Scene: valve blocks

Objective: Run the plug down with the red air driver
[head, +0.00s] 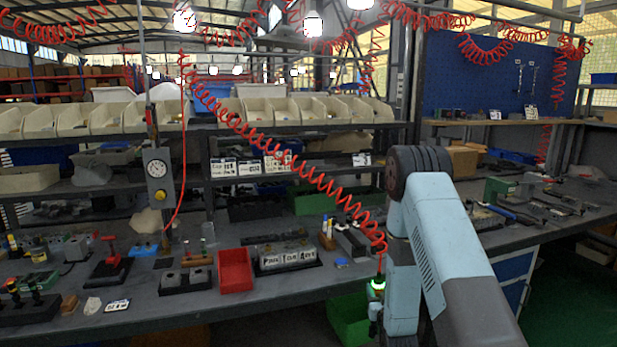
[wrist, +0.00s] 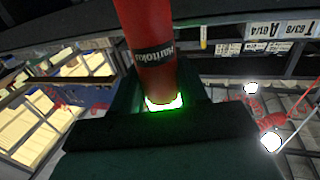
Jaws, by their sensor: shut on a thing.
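In the wrist view the red air driver (wrist: 150,45) has a dark band with lettering and a bright green glow at its lower end. My gripper (wrist: 160,100) is shut on it. In the head view my arm hides most of the gripper and driver; a red coiled hose (head: 316,180) runs down to them, and a green light shows beside the arm, past the bench's front edge. A grey valve block (head: 286,256) with white labels stands on the bench, left of my arm. Smaller grey blocks (head: 185,279) sit further left. I cannot make out the plug.
A red bin (head: 235,270) stands between the grey blocks. A green crate (head: 348,318) is low by the bench front. Left on the bench (head: 215,308) are a red-handled tool (head: 110,250) and small parts. A gauge post (head: 158,175) rises behind. Shelves of cream bins line the back.

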